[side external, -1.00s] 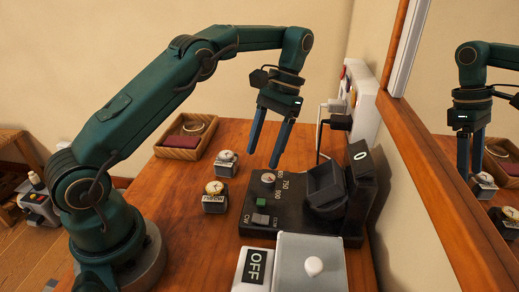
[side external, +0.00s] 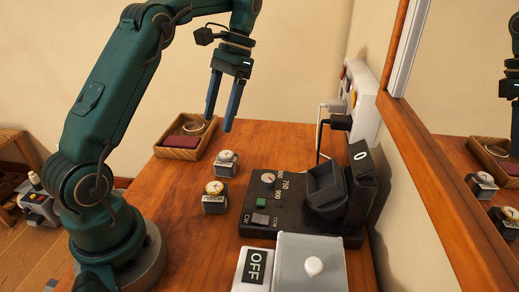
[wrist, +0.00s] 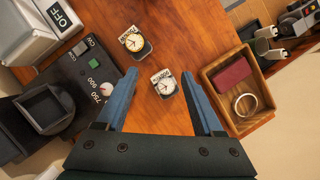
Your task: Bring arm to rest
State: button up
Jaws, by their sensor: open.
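My gripper (side external: 220,112) has blue fingers that are spread apart with nothing between them. It hangs pointing down, well above the wooden table (side external: 185,255), near the tray and the watches in the side view. In the wrist view the open fingers of my gripper (wrist: 161,95) frame a watch on a small stand (wrist: 165,83), which lies below on the table. My green arm (side external: 115,100) is raised and bent at the left.
A second watch stand (side external: 215,200) is nearer. A wooden tray (side external: 170,153) holds a dark red box and a ring-shaped bracelet. A black winder-like device (side external: 245,222), a grey box marked OFF (side external: 310,262), and a wall mirror (side external: 470,180) stand at the right.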

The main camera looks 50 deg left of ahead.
jog(key=s+d+r+m+t+y, duration=0.2)
jog(key=s+d+r+t, duration=0.25)
jog(key=d+r, duration=0.35)
jog(key=s+d+f+t+h, duration=0.1)
jog(key=s+d+f+t, duration=0.4)
jog(key=s+f, duration=0.1)
jog(key=shift+f+n, duration=0.4)
jog(key=shift+f, duration=0.25)
